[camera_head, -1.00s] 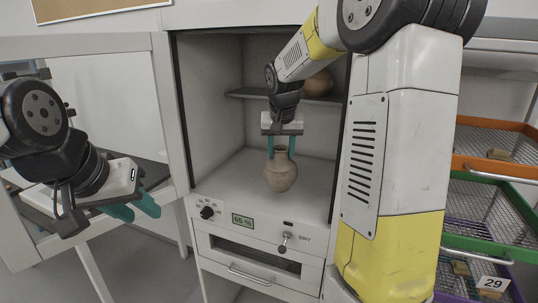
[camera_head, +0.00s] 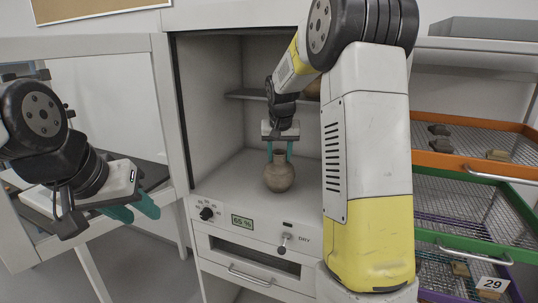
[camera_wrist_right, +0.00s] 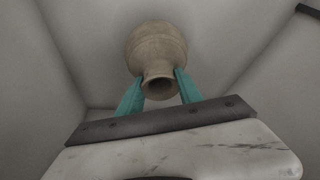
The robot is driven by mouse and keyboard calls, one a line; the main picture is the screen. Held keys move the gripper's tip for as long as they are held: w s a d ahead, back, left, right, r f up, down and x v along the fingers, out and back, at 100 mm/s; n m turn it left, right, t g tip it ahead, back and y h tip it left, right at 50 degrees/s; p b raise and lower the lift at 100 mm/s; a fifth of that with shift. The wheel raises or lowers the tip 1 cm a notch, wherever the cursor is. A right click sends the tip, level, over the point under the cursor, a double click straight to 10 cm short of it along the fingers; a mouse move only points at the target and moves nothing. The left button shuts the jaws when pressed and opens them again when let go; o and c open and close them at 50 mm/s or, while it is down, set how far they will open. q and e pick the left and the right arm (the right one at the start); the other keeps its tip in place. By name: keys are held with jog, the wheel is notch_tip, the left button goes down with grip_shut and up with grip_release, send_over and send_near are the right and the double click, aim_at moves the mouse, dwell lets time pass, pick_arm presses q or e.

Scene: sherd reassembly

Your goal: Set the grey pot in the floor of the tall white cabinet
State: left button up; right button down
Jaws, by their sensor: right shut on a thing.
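The grey pot (camera_head: 279,177), a rounded brownish-grey jar with a narrow neck, is upright inside the tall white cabinet (camera_head: 183,110), close over its floor (camera_head: 232,178). I cannot tell whether its base touches the floor. My right gripper (camera_head: 279,152) points down and is shut on the pot's neck, one teal finger on each side. In the right wrist view the pot (camera_wrist_right: 157,48) sits between the fingers, its mouth towards the camera. My left gripper (camera_head: 134,210) is empty, off to the left outside the cabinet, its fingers apart.
A shelf (camera_head: 245,95) crosses the cabinet above the pot; another pot (camera_head: 312,89) on it is mostly hidden by my right arm. Below are a dial, a display (camera_head: 242,222) and a drawer (camera_head: 255,255). Wire trays (camera_head: 470,150) with sherds stand at right.

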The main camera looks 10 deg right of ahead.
aim_at(280, 170)
jog(key=c, duration=0.8)
grip_release()
jog(key=shift+f, duration=0.1)
jog(key=d+v, duration=0.1)
jog(key=v, duration=0.7)
jog(key=s+a+r+n+y, duration=0.1)
jog(key=s+a+r+y, duration=0.15)
jog(key=s, duration=1.35)
jog(key=s+a+f+n, duration=0.1)
jog(key=s, duration=0.6)
jog(key=s+a+f+n+t, duration=0.1)
jog(key=s+a+f, duration=0.1)
jog(key=s, duration=0.4)
jog(key=shift+s+a+t, duration=0.2)
jog(key=shift+s+t, duration=0.1)
jog(key=shift+s, duration=0.1)
jog(key=shift+y, duration=0.25)
